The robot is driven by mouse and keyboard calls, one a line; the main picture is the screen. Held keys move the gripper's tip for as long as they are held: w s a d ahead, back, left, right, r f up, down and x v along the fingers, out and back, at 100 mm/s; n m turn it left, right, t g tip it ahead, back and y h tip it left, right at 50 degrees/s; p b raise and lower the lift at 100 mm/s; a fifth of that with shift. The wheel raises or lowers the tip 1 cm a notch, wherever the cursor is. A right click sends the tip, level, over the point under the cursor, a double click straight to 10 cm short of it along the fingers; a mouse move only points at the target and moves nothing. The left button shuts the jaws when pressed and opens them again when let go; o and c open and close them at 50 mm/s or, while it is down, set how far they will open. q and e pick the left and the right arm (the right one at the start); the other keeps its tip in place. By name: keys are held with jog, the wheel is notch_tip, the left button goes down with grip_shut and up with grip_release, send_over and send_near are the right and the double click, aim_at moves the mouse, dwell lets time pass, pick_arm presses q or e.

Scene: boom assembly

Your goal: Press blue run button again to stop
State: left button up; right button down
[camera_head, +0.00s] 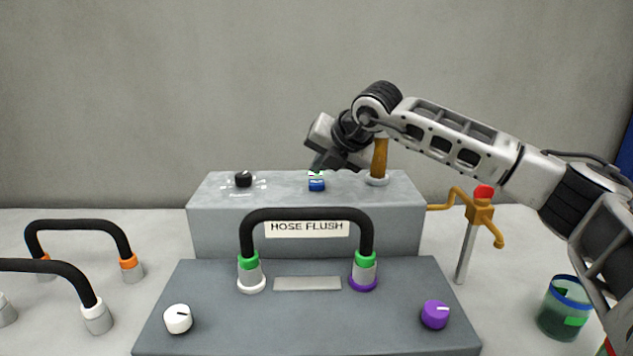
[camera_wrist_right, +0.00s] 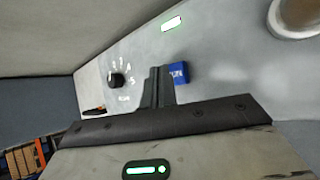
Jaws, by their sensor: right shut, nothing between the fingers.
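The blue run button (camera_head: 317,185) sits on top of the grey hose flush box (camera_head: 213,222), near its middle. A small green light shows just behind it. In the right wrist view the blue button (camera_wrist_right: 180,73) carries white lettering, and a lit green indicator (camera_wrist_right: 171,23) is on the panel beyond it. My right gripper (camera_head: 317,170) is shut and empty, its fingertips pointing down close over the button. In the right wrist view the closed fingers (camera_wrist_right: 160,75) appear right beside the button and partly cover it; I cannot tell whether they touch. My left gripper is out of view.
A black dial (camera_head: 243,179) is left of the button; a brown post (camera_head: 379,160) stands to its right, close to my wrist. In front, a black hose (camera_head: 307,215) arches over the lower panel with white (camera_head: 178,319) and purple (camera_head: 435,314) knobs. A yellow tap (camera_head: 480,212) stands right.

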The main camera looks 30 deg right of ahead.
aim_at(320, 184)
dwell(0.8)
jog(key=shift+f+b, duration=0.45)
jog(key=shift+b, duration=0.2)
jog(key=shift+f+b, duration=0.6)
dwell(0.5)
jog(key=shift+r+p, duration=0.45)
jog(key=shift+r, duration=0.55)
jog(key=shift+r+p, duration=1.5)
jog(key=shift+r, duration=1.05)
